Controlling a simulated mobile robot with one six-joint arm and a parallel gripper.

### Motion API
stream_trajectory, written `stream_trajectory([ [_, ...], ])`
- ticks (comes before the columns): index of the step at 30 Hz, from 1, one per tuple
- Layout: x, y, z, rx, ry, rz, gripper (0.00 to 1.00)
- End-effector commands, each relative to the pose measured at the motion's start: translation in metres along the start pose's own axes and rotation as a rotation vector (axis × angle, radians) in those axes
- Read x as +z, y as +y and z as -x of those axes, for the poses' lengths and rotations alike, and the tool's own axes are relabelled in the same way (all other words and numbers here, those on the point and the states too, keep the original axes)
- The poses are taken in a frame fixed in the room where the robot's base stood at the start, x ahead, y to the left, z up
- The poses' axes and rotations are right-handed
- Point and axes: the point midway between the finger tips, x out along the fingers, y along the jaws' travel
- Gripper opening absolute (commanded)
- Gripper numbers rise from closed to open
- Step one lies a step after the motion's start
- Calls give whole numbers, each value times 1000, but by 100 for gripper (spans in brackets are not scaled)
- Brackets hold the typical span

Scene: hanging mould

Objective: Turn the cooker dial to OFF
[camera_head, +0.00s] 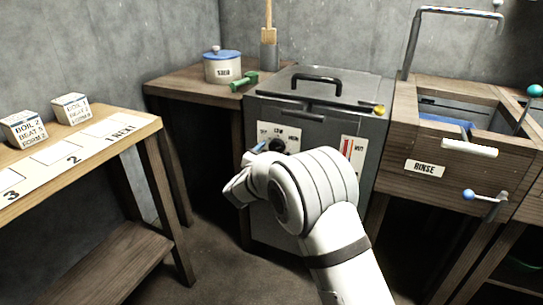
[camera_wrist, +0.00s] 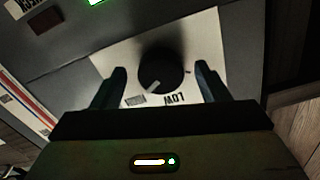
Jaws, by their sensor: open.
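The cooker (camera_head: 320,110) is a dark grey box with a lid and a black handle. Its round black dial (camera_wrist: 160,72) sits on a white label plate (camera_wrist: 208,42) on the front. In the wrist view the plate is turned over, with LOW readable upside down. The dial's pale pointer aims to the lower left, beside LOW, toward a small label I cannot read. My gripper (camera_wrist: 161,75) is open, with one finger on each side of the dial and visible gaps.
A red-marked gauge plate (camera_head: 350,152) is right of the dial. A lidded pot (camera_head: 222,68) and a green-handled object (camera_head: 243,81) sit on the left counter.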

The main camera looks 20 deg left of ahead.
Motion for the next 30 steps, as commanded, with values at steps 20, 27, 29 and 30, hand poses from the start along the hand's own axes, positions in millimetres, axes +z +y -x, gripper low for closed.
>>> stream_trajectory([
  [20,0,-1,-1,-2,-1,-1,37],
  [27,0,-2,-1,-3,-1,1,24],
  [29,-1,-2,-1,-3,-1,5,24],
  [30,-1,-2,-1,-3,-1,9,24],
])
